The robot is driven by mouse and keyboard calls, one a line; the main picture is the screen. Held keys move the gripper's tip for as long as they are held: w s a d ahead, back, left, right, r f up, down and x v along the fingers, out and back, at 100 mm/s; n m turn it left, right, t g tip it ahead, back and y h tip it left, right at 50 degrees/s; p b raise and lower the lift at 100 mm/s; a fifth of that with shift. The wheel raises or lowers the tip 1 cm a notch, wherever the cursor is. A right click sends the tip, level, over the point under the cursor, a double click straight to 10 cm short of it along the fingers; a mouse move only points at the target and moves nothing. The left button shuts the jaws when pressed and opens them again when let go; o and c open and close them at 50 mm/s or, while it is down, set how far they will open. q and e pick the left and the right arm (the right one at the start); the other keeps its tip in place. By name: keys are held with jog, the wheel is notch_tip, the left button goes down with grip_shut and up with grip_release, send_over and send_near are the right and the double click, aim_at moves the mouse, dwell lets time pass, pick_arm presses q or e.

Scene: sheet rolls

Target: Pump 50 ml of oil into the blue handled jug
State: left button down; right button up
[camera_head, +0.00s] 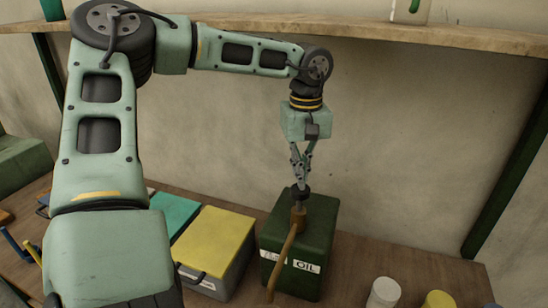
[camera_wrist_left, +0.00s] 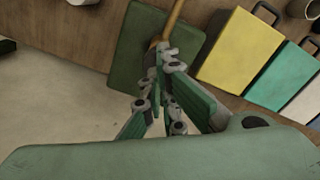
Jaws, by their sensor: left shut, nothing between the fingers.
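A dark green oil can (camera_head: 318,230), labelled OIL, stands on the table against the wall. On its top are a black pump knob (camera_head: 300,193) and a brass collar (camera_head: 298,216). A brown spout (camera_head: 282,262) slants down its front. My left gripper (camera_head: 300,180) points down right above the knob, shut and empty; I cannot tell whether it touches the knob. In the left wrist view the shut fingers (camera_wrist_left: 160,55) cover the pump top, with the can (camera_wrist_left: 140,60) behind them. I cannot make out a blue handled jug. My right gripper is out of view.
A yellow-topped case (camera_head: 215,242) and a teal one (camera_head: 176,214) stand left of the can. A white-lidded jar (camera_head: 384,292) and a yellow-lidded one (camera_head: 438,299) are at the lower right. A wooden shelf (camera_head: 350,30) runs above. Blue and yellow handles show at lower left.

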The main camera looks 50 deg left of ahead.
pick_arm(q)
notch_tip(320, 180, up, 6)
jog(key=p, duration=0.3)
jog(key=shift+f, duration=0.25)
jog(key=shift+f, duration=0.1)
dwell(0.3)
